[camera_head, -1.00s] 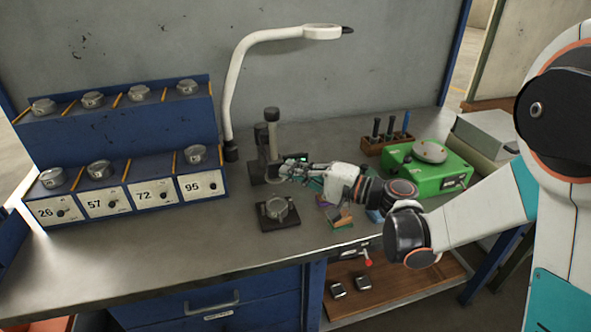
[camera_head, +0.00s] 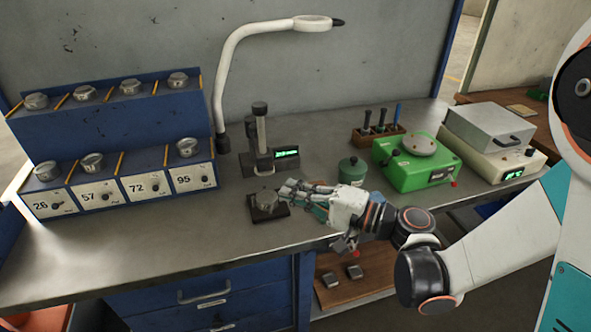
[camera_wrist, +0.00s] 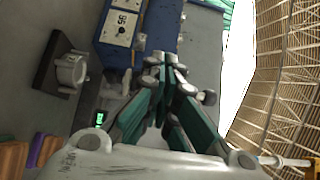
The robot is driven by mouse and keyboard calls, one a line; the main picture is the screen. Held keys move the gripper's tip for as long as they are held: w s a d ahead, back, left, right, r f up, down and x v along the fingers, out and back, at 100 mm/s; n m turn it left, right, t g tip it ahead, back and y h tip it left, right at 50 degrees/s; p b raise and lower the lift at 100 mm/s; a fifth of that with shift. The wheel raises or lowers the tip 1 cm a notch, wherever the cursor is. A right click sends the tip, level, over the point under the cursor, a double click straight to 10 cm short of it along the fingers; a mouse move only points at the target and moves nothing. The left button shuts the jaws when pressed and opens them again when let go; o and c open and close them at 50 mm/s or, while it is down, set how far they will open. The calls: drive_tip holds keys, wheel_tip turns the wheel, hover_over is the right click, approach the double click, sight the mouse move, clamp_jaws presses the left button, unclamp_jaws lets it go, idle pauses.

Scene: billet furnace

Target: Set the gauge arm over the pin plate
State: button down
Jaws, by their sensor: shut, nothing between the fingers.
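The gauge (camera_head: 261,140) stands upright near the back of the bench as a dark-topped post on a dark base. Its lit green readout (camera_head: 287,154) sticks out to the right of the post; the readout also shows in the wrist view (camera_wrist: 99,118). A dark square plate (camera_head: 279,213) with a silver round piece (camera_head: 264,200) on it, seemingly the pin plate, lies in front of the gauge. The plate is at the left in the wrist view (camera_wrist: 45,62). My gripper (camera_head: 284,190) is shut and empty, close beside the plate's right side. Whether it touches the plate is unclear.
A blue rack (camera_head: 118,160) with numbered bins stands at the left. A curved white lamp (camera_head: 228,70) rises behind the gauge. A green pot (camera_head: 352,170), a green device (camera_head: 415,165) and a tool block (camera_head: 377,135) stand at the right. The front left bench is clear.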

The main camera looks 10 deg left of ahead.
drive_tip(key=s+d+b, duration=0.1)
drive_tip(key=s+b, duration=0.1)
drive_tip(key=s, duration=0.6)
drive_tip(key=shift+s+d, duration=0.15)
drive_tip(key=shift+s, duration=0.25)
drive_tip(key=shift+w, duration=0.1)
drive_tip(key=d+f+n+t+h, duration=0.15)
drive_tip(key=d+f+h, duration=0.25)
drive_tip(key=d+h, duration=0.7)
drive_tip(key=s+d+r+n+h, duration=0.1)
drive_tip(key=s+d+h, duration=0.1)
drive_tip(key=d, duration=0.6)
drive_tip(key=s+d+r+h, duration=0.1)
drive_tip(key=d+h, duration=0.3)
drive_tip(key=d, duration=0.5)
drive_tip(key=shift+s+d+r+n+t, duration=0.15)
drive_tip(key=shift+s+r+n+t, duration=0.2)
drive_tip(key=shift+s, duration=0.2)
